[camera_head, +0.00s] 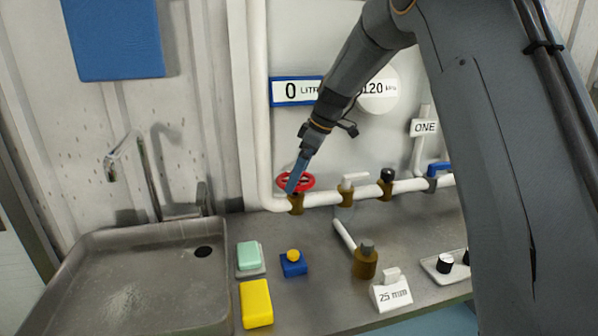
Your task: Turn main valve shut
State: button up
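A red handwheel valve (309,181) sits on a brass body at the left end of the white horizontal pipe. No label names it as the main valve. The finger gap is not visible. A display (291,91) behind my arm reads "0 LITR", partly hidden. A round gauge (378,92) reads "120", also partly covered by my arm.
Right of the wheel are a white-lever valve (354,178), a black-knobbed valve (387,176) and a blue-lever valve (440,167). A sink (75,240) is at left. The counter holds a yellow block (256,304), a blue block (293,268) and a "25 mm" sign (391,294).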

jog(key=shift+c, duration=0.4)
jog(key=c, duration=0.8)
jog(key=shift+o, duration=0.2)
jog(key=shift+s+a+m+t+b, duration=0.15)
jog(key=shift+m+t+b, duration=0.35)
jog(key=shift+m, duration=1.1)
jog(key=o, duration=0.8)
jog(key=shift+o, duration=0.2)
jog(key=shift+b+v, duration=1.05)
jog(key=shift+v, duration=2.85)
jog(key=shift+a, duration=0.1)
jog(key=shift+s, duration=0.1)
